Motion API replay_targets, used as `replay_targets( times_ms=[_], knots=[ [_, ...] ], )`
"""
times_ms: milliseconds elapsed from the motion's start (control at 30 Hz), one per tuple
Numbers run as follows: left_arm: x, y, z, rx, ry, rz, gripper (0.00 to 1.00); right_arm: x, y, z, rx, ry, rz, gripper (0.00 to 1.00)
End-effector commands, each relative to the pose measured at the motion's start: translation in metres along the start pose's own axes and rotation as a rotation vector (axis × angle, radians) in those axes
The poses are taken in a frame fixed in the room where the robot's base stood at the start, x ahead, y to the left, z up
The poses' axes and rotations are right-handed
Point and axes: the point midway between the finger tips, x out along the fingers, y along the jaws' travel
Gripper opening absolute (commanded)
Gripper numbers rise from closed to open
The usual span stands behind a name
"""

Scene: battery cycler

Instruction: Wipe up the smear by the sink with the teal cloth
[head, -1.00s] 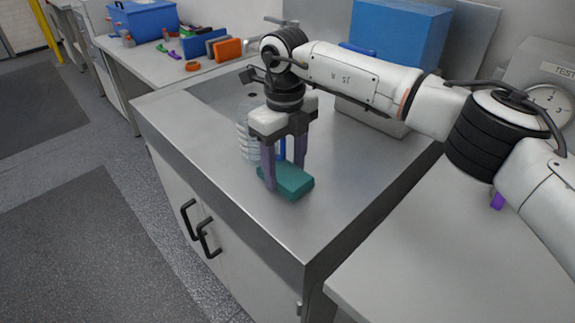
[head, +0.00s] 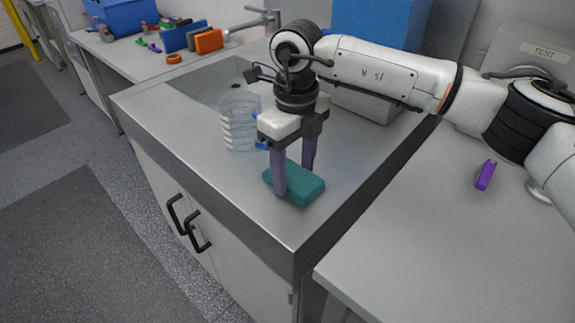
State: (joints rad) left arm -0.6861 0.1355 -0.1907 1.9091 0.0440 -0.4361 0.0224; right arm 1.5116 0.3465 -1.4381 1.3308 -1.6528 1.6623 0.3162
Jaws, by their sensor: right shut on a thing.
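The teal cloth (head: 307,188) is a folded block on the steel sink counter (head: 205,165), near its front right part. My right gripper (head: 294,179) points down from above with its two fingers on either side of the cloth, shut on it. The cloth is at the counter surface; I cannot tell whether it is pressed flat against it. The sink basin (head: 205,88) and tap (head: 258,22) are at the back left of this counter. I can make out no smear; it may be hidden under the cloth or gripper. My left gripper is not in view.
Something blue shows between bottle and gripper. A large blue box (head: 375,22) stands behind my arm. A purple item (head: 485,175) lies on the right-hand bench (head: 430,230), which is mostly clear.

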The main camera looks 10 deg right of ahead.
Motion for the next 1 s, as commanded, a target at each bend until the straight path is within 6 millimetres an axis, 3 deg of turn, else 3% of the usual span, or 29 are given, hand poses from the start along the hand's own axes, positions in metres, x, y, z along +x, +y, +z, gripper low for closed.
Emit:
replay_targets(
  times_ms=[1000],
  knots=[
    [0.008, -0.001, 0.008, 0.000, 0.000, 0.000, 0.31, -0.001, 0.000, -0.065, -0.001, 0.009, 0.001, 0.36]
  ],
)
